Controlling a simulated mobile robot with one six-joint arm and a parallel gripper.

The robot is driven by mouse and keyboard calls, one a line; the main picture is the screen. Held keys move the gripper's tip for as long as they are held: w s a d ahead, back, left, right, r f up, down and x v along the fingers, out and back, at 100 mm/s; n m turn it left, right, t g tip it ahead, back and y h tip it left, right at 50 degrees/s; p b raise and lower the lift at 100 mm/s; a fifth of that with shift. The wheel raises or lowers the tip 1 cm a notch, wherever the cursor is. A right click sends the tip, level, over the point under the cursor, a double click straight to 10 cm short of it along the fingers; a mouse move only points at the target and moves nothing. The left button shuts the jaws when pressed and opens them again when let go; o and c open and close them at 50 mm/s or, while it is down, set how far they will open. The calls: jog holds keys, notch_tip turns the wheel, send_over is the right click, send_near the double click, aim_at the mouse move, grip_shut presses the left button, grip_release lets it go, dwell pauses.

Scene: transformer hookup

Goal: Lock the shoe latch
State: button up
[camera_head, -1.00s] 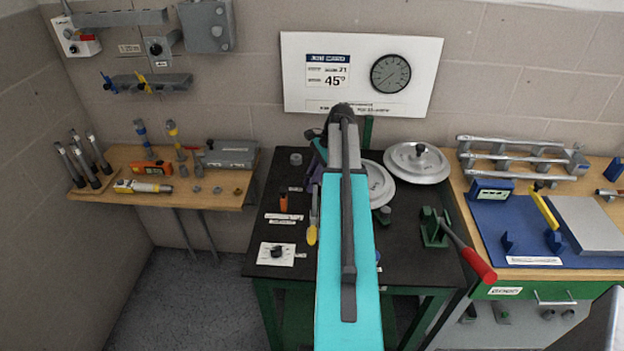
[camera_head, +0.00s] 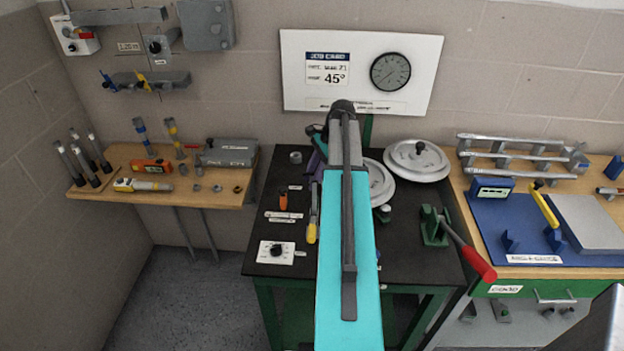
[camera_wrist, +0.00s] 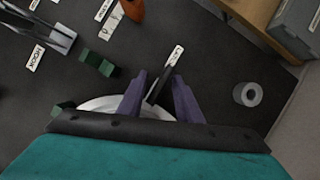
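My gripper (camera_wrist: 158,80) has two purple fingers, set apart in the wrist view. A narrow dark grey piece (camera_wrist: 155,90), apparently the latch lever, lies between them; I see no clear contact on both sides. A small white label (camera_wrist: 174,56) lies just past the fingertips. The pale round shoe or disc (camera_wrist: 100,104) is mostly hidden behind the fingers and wrist. In the head view my turquoise arm covers the latch area, and a bit of purple finger (camera_head: 313,166) shows at its left on the black bench (camera_head: 400,270).
A grey ring (camera_wrist: 248,94) stands right of the fingers. An orange handle (camera_wrist: 132,8) and a green block (camera_wrist: 98,62) are to the upper left. Round plates (camera_head: 417,161) and a red-handled lever (camera_head: 470,250) stand right of my arm. A yellow-gripped lever (camera_head: 311,232) is at its left.

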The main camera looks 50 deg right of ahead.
jog(key=b+v, duration=0.2)
jog(key=v, duration=1.1)
jog(key=shift+d+b, duration=0.2)
jog(key=shift+b, duration=0.15)
jog(key=shift+s+r, duration=0.1)
jog(key=shift+r, duration=0.05)
notch_tip(320, 180, up, 10)
jog(key=p, duration=1)
